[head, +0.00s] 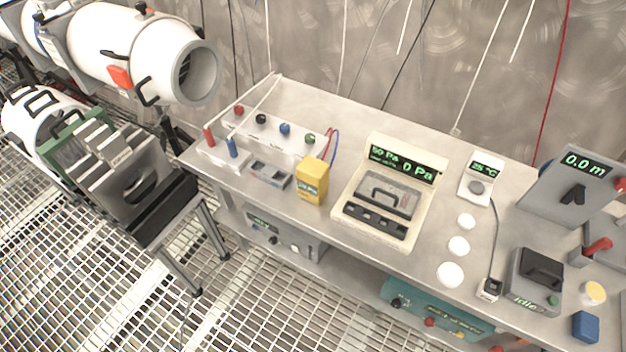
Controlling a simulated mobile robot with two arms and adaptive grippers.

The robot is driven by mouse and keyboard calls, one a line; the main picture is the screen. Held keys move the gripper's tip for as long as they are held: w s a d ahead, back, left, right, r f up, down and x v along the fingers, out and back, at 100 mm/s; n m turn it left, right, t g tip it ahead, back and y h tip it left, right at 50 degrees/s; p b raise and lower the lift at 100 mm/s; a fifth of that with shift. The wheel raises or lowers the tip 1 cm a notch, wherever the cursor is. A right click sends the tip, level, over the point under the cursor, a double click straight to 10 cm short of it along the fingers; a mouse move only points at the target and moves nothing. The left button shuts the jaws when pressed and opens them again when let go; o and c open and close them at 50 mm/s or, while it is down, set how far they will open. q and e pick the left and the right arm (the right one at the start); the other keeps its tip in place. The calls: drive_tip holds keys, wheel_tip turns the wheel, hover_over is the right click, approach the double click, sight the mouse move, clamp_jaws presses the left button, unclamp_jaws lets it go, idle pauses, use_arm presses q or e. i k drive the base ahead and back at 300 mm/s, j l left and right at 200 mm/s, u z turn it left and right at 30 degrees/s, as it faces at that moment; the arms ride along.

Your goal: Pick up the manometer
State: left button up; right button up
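The device with pressure readouts, which I take for the manometer (428,170), is cream-coloured and stands on the steel bench near its middle. Its dark display at the back reads "50 Pa" and "0 Pa". A grey panel with a dark handle (385,197) lies in its sloping front, above a row of dark blocks. I cannot tell whether the grey part is separate from the cream body. Neither of my grippers is in view.
A yellow meter (311,182) stands close to the left on the steel bench (350,118). White discs (459,246) and a "25 °C" unit (477,180) are to the right. A grey "0.0 m" unit (567,187) stands at the far right. White pipes (130,50) are at left.

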sight(312, 174)
drive_tip(key=z, duration=0.4)
drive_tip(key=j+z, duration=0.65)
drive_tip(key=j, duration=0.25)
drive_tip(key=k+j+z, duration=0.1)
drive_tip(key=j+z, duration=0.25)
drive_tip(key=k+j, duration=0.1)
drive_tip(key=j, duration=0.3)
drive_tip(key=k+j, duration=0.1)
drive_tip(key=j, duration=0.35)
drive_tip(key=j+z, duration=0.1)
drive_tip(key=j, duration=0.3)
drive_tip(key=k, duration=0.05)
